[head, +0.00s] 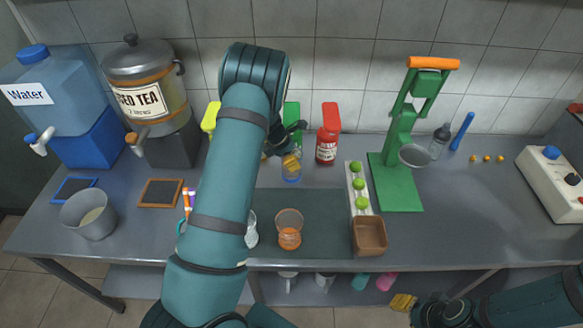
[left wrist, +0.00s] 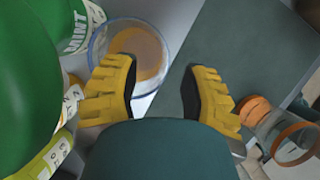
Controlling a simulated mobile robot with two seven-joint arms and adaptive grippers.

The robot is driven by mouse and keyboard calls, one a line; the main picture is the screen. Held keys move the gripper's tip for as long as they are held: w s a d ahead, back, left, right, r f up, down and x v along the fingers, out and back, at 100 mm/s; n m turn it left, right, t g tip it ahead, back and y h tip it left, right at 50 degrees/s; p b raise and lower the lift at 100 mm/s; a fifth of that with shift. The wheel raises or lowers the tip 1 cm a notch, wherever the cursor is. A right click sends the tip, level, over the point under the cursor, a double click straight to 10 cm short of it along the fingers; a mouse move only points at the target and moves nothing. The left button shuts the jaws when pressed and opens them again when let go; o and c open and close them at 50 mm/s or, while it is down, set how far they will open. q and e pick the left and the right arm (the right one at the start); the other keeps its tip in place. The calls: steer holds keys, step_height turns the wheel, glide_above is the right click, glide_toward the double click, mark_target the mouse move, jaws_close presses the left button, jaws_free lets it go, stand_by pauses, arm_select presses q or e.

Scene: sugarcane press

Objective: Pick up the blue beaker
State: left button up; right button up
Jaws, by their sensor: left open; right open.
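The blue beaker (head: 291,176) is a clear glass with a blue rim, standing upright on the counter in front of the bottles. In the left wrist view the blue beaker (left wrist: 139,40) lies just beyond the fingertips, left of centre, with something brownish inside. My left gripper (left wrist: 160,88) is open, and nothing is between its yellow fingers. In the head view my left gripper (head: 290,161) is over the beaker and partly covers it; whether they touch I cannot tell. My right gripper (head: 403,302) is open and empty below the counter's front edge.
An orange-banded glass (head: 289,230) stands nearer the front; it shows at right in the left wrist view (left wrist: 285,137). A red bottle (head: 327,147) and a green bottle (head: 293,112) stand behind. A lime tray (head: 351,183) and green press (head: 398,180) are to the right.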

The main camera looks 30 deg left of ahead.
arm_select(q)
steer(key=shift+x, duration=0.85)
steer(key=shift+r, duration=0.1)
steer(key=shift+o, duration=0.3)
jaws_close()
steer(key=shift+w+r, duration=0.1)
steer(key=shift+r, duration=0.05)
